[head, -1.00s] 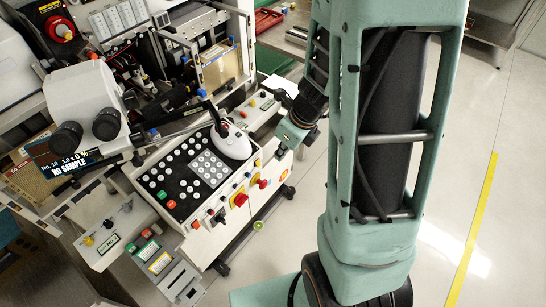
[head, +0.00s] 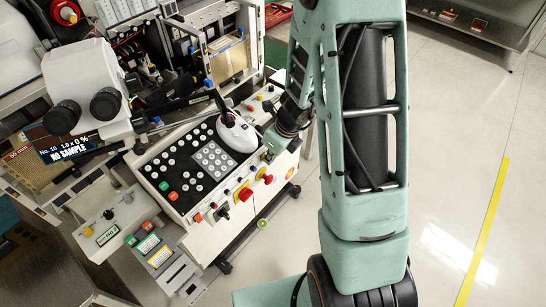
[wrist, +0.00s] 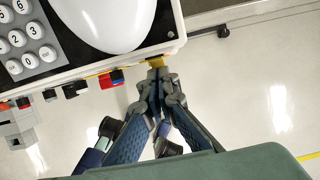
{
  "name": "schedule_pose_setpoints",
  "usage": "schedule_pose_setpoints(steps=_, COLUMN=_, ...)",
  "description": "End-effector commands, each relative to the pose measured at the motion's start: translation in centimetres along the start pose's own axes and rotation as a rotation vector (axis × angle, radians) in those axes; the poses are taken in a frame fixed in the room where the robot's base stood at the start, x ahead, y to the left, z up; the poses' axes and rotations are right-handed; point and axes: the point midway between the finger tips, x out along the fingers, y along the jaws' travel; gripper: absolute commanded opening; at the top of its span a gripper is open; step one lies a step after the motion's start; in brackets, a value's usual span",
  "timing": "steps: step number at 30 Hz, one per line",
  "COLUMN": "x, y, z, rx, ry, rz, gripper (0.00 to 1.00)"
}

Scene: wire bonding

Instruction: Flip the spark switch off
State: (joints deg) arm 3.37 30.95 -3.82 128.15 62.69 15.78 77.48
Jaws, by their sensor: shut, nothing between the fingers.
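The control console (head: 150,200) has a row of small switches and knobs along its front edge. I cannot tell which is the spark switch, as no label is readable. A red knob (head: 244,195) and a black one (head: 222,213) stand out from this front face. In the wrist view a red switch (wrist: 116,76) and a black switch (wrist: 70,90) show left of the fingers. My gripper (wrist: 156,72) is shut and empty, its tips beside a small yellow part (wrist: 155,61) at the console edge. In the head view my gripper (head: 270,152) is at the console's right front corner.
A white mouse-shaped device (head: 236,132) and a keypad (head: 210,158) sit on the console top. A small switch box (head: 110,215) stands to the left. A microscope (head: 85,85) rises behind. The floor (head: 450,180) to the right is clear.

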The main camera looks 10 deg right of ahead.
Motion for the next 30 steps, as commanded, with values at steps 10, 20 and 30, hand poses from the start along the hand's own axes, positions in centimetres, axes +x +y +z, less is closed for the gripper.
schedule_pose_setpoints(steps=10, x=0.6, y=0.0, z=0.2, rx=-0.001, ry=0.000, rz=0.001, gripper=0.00)
schedule_pose_setpoints(steps=20, x=0.1, y=0.0, z=0.5, rx=-0.001, ry=-0.002, rz=0.001, gripper=0.00)
schedule_pose_setpoints(steps=30, x=-1.0, y=0.0, z=0.7, rx=0.000, ry=-0.001, rz=0.000, gripper=0.00)
